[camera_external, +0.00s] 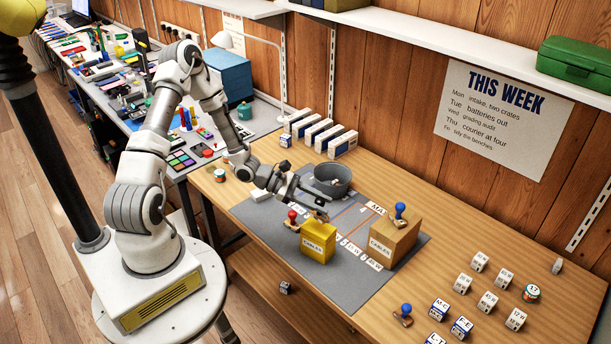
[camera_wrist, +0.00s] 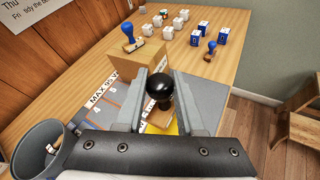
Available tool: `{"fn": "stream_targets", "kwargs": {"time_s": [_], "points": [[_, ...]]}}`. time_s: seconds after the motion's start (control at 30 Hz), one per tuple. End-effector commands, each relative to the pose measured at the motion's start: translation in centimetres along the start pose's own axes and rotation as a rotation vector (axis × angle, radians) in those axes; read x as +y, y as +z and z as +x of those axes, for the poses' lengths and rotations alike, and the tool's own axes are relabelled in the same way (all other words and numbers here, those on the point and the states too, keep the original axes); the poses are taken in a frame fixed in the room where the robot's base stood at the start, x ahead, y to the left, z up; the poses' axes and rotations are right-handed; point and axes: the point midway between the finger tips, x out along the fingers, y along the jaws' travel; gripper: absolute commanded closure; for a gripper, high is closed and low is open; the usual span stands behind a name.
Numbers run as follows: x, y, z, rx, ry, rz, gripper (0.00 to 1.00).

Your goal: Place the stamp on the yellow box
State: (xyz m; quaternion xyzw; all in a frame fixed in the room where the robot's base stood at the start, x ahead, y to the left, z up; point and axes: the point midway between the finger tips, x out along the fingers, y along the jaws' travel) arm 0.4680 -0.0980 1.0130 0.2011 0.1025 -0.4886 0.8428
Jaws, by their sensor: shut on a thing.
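The yellow box (camera_external: 318,245), labelled CABLES, stands on the grey mat (camera_external: 350,294). My gripper (camera_external: 318,210) is above it, shut on a stamp with a round black knob (camera_wrist: 160,87) and a wooden base. In the wrist view the knob is between the two fingers, and the stamp's base is over a patch of the yellow box (camera_wrist: 172,129). I cannot tell whether the base touches the box top. A red-knobbed stamp (camera_external: 292,215) shows at the yellow box's left edge in the external view; its exact support is unclear.
A brown box (camera_external: 394,243) with a blue-knobbed stamp (camera_external: 400,211) on top stands close to the right. A grey bowl (camera_external: 332,182) is behind my gripper. Another blue-knobbed stamp (camera_external: 404,312) and several white and blue cubes lie at the right. The mat's front is clear.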

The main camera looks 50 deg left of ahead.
Motion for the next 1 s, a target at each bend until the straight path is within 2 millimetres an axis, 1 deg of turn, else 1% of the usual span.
{"fn": "stream_targets", "kwargs": {"time_s": [0.03,0.17,0.5,0.97,1.0], "points": [[0.4,-0.4,0.0,0.0,0.001,-0.001,1.0],[0.6,-1.0,0.0,0.001,-0.001,-0.002,1.0],[-0.2,-4.0,1.3,-0.001,-0.001,-0.002,1.0],[-0.4,-4.8,1.6,0.0,0.0,0.0,1.0],[-0.4,-4.8,1.6,0.001,0.0,0.0,0.61]]}}
